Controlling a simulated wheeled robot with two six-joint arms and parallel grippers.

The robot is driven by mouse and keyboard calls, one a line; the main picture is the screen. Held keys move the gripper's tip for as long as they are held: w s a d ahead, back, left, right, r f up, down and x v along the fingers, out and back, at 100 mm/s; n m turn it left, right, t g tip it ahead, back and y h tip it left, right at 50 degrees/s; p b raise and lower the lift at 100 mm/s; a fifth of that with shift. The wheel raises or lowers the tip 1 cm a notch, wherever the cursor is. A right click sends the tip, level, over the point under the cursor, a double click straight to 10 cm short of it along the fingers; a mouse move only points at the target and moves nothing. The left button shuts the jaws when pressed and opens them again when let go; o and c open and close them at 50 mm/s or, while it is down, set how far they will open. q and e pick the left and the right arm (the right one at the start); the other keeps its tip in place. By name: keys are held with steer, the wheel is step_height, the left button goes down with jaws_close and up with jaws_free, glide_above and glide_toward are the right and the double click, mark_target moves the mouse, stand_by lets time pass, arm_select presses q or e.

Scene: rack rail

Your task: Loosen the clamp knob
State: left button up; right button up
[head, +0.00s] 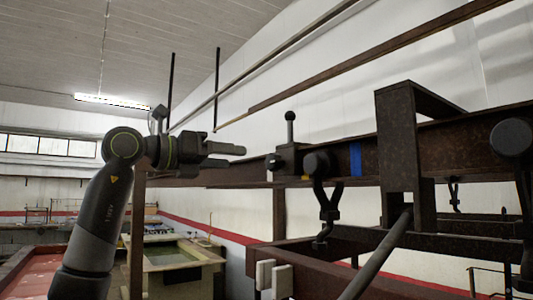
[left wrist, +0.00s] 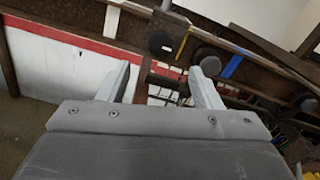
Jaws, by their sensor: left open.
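The clamp (head: 290,158) is a dark block on the rusty brown rail (head: 455,143), with a ball-topped post standing up from it. A dark round knob (head: 272,162) shows on its left side. In the left wrist view the knob (left wrist: 160,43) is a dark disc beyond the fingertips. My left gripper (head: 236,156) is left of the knob, at about its height, with a gap between them. In the left wrist view its two fingers (left wrist: 160,72) are apart and nothing is between them. My right gripper is not in view.
A hook hanger (head: 320,168) hangs from the rail right of the clamp, beside a blue band (head: 355,160). A second hanger (head: 512,140) is at the far right. A rusty upright bracket (head: 398,140) stands between them. A green-topped table (head: 175,254) stands below left.

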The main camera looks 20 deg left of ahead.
mark_target(269, 161)
arm_select(q)
steer(key=p+x, duration=0.4)
steer(key=x, duration=0.5)
steer(key=shift+w+d+r, duration=0.1)
steer(key=shift+w+d, duration=0.45)
steer(key=shift+w, duration=0.05)
steer(key=c, duration=1)
